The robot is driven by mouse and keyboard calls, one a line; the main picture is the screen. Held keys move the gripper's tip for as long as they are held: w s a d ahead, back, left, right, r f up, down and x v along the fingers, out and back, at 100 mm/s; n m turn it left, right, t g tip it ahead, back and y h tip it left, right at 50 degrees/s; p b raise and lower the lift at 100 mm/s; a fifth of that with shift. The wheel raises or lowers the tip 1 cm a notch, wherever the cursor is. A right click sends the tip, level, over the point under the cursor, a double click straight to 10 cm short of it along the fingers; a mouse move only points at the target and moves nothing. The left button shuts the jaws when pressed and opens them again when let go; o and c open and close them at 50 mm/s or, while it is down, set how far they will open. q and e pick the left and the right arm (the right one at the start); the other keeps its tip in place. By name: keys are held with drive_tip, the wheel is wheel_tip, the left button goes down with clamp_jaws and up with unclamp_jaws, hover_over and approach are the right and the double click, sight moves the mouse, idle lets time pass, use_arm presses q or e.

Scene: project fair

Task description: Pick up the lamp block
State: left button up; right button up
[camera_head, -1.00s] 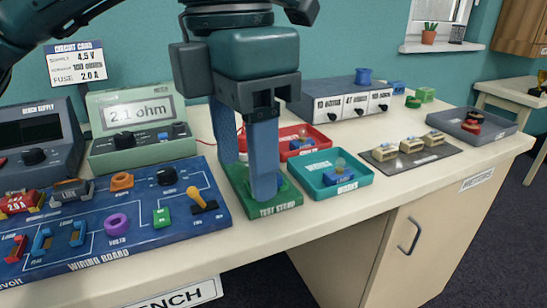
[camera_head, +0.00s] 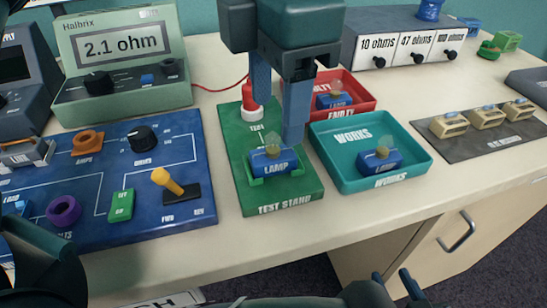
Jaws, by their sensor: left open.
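A blue lamp block (camera_head: 272,164) with a small clear bulb sits on the green test stand (camera_head: 250,195), seated between green holders. My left gripper (camera_head: 278,115) points down over the stand. Its two blue fingers are apart with nothing seen between them. The nearer fingertip overlaps the view just above the lamp block; I cannot tell whether it touches. Another lamp block (camera_head: 372,162) lies in the teal WORKS tray (camera_head: 335,170), and one (camera_head: 337,101) in the red FAULTY tray (camera_head: 362,85). Part of my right gripper (camera_head: 394,283) shows at the bottom edge; its opening is unclear.
A red and white button (camera_head: 251,103) stands at the back of the test stand. The blue wiring board (camera_head: 85,225) and ohm meter (camera_head: 125,60) are left. A grey mat (camera_head: 470,148) with several beige blocks lies right. The bench's front strip is clear.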

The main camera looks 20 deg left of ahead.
sight(273, 134)
use_arm(q)
drive_tip(key=f, duration=0.3)
drive_tip(key=f+b, duration=0.1)
drive_tip(key=f, duration=0.1)
drive_tip(key=shift+a+f, duration=0.2)
drive_tip(key=shift+f, duration=0.4)
use_arm(e)
drive_tip(key=shift+w+a+f+n, duration=0.15)
drive_tip(key=shift+w+f+n, duration=0.15)
drive_tip(key=shift+w+f, duration=0.1)
use_arm(q)
drive_tip(key=shift+c, duration=0.4)
drive_tip(key=c, duration=1.1)
use_arm(e)
drive_tip(key=shift+s+f, duration=0.1)
use_arm(q)
drive_tip(key=shift+r, duration=0.1)
